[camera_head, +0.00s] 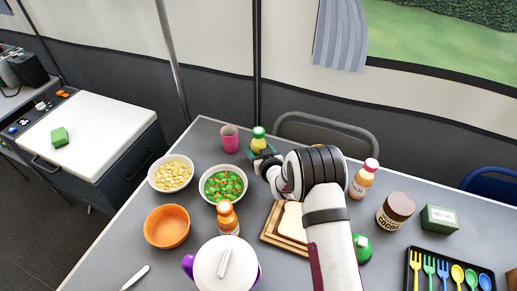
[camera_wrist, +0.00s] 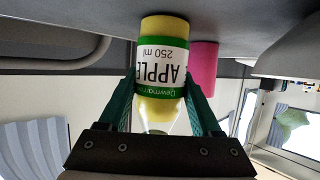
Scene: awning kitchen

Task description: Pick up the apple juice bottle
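The apple juice bottle (camera_head: 258,142) stands at the far side of the grey table, with a green cap and a yellow-green body. In the wrist view the apple juice bottle (camera_wrist: 162,65) appears upside down, with a white and green label reading "APPLE 250 ml". My gripper (camera_wrist: 162,78) has its teal fingers on either side of the bottle, flush against the label's edges. It looks shut on the bottle, whose base appears to rest on the table. In the head view my gripper (camera_head: 265,156) partly hides the bottle's lower part.
A pink cup (camera_head: 229,138) stands just left of the bottle. Bowls of pasta (camera_head: 171,173) and vegetables (camera_head: 222,185) are nearer. An orange-capped bottle (camera_head: 228,218), bread board (camera_head: 285,225), pink-capped bottle (camera_head: 363,178) and cocoa jar (camera_head: 395,211) surround my arm. A chair (camera_head: 325,125) stands behind the table.

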